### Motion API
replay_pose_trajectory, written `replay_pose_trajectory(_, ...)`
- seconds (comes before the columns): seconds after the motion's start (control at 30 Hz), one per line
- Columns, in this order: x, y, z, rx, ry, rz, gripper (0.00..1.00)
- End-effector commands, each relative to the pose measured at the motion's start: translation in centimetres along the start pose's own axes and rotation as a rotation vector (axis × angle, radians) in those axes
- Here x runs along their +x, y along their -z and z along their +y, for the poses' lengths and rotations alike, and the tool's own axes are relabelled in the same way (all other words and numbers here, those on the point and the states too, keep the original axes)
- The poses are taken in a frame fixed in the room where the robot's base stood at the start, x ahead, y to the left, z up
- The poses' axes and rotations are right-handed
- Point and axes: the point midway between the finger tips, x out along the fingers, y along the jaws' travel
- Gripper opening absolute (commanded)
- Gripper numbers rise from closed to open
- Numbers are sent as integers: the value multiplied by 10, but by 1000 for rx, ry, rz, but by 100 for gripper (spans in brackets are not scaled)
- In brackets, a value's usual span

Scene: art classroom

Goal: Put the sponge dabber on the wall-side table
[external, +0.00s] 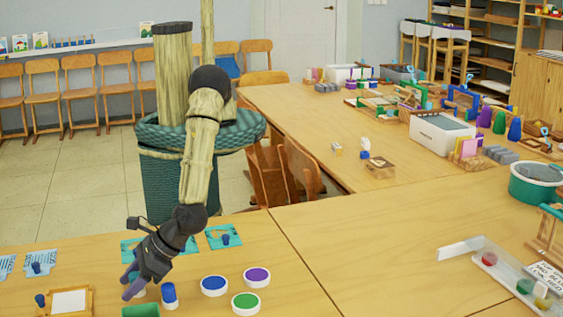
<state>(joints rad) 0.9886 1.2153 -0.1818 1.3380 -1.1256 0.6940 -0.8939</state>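My gripper (131,284) is low over the near table (285,290), at its left part, pointing down and to the left. Its fingers are small and dark here, and I cannot tell whether they are apart or closed. A small white shape shows just under the fingers, partly hidden. A blue and white upright piece (169,294) stands just right of the fingers. Small blue-knobbed pieces that may be dabbers stand on the left (36,268), at the lower left (40,300) and on a teal mat (226,240). I cannot tell which is the sponge dabber.
Blue (214,285), purple (257,275) and green (246,302) paint pots stand right of the gripper. A wooden frame (83,291) lies at the lower left. A far table (291,105) bears many supplies. The near table's middle is clear.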

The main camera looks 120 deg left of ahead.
Motion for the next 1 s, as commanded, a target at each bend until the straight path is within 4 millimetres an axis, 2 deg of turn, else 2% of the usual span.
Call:
replay_pose_trajectory(0.3, -2, -2, 0, 0, 0, 0, 48)
replay_pose_trajectory(0.47, -14, -2, 1, 0, -2, -1, 48)
replay_pose_trajectory(1.0, -111, -2, 0, 1, -1, 0, 48)
